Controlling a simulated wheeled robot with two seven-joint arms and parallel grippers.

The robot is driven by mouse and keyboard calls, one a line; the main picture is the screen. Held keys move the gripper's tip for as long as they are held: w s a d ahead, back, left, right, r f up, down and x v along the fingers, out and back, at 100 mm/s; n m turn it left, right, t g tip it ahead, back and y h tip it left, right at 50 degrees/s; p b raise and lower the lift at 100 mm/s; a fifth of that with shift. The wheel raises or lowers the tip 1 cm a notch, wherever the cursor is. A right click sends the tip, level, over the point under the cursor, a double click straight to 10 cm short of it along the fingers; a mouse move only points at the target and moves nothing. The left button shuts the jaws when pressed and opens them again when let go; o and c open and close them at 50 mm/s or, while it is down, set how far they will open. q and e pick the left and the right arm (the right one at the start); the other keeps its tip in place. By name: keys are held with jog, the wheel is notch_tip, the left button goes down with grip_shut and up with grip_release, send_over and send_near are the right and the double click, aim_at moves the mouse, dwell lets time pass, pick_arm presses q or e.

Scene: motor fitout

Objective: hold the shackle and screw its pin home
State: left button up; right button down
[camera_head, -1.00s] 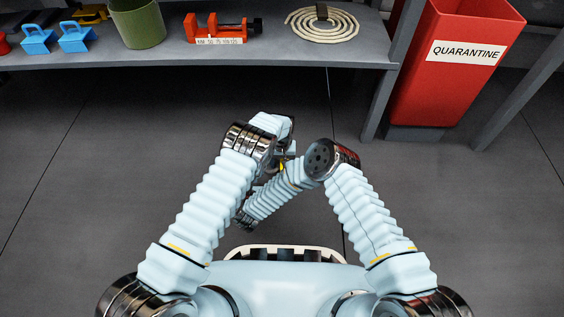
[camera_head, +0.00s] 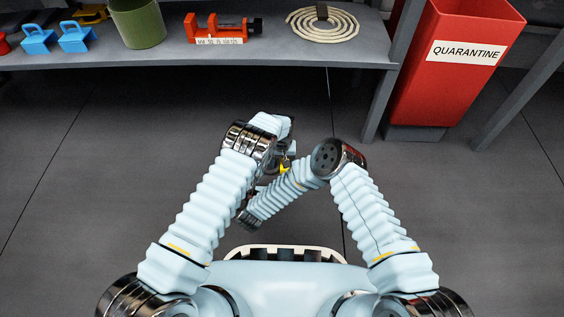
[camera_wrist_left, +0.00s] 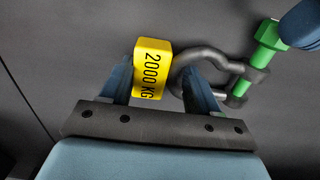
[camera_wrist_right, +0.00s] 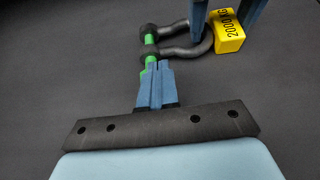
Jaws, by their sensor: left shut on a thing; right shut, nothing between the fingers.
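In the head view the tag (camera_head: 284,169) shows between my wrists, and the shackle is mostly hidden by my arms.
A grey shelf (camera_head: 270,52) stands ahead with an orange clamp-like tool (camera_head: 216,30), a coiled rope (camera_head: 322,24), a green bucket (camera_head: 137,24) and blue blocks (camera_head: 76,37). A red quarantine bin (camera_head: 446,80) is at the right. The floor between is clear.

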jog(key=shift+s+r, duration=0.2)
jog(key=shift+s, duration=2.8)
jog(key=a, duration=0.2)
jog(key=s+a, duration=0.1)
jog(key=shift+f, duration=0.35)
jog(key=shift+w, duration=3.55)
jog(key=shift+d+f, duration=0.1)
jog(key=shift+d, duration=0.2)
jog(key=shift+d, duration=0.95)
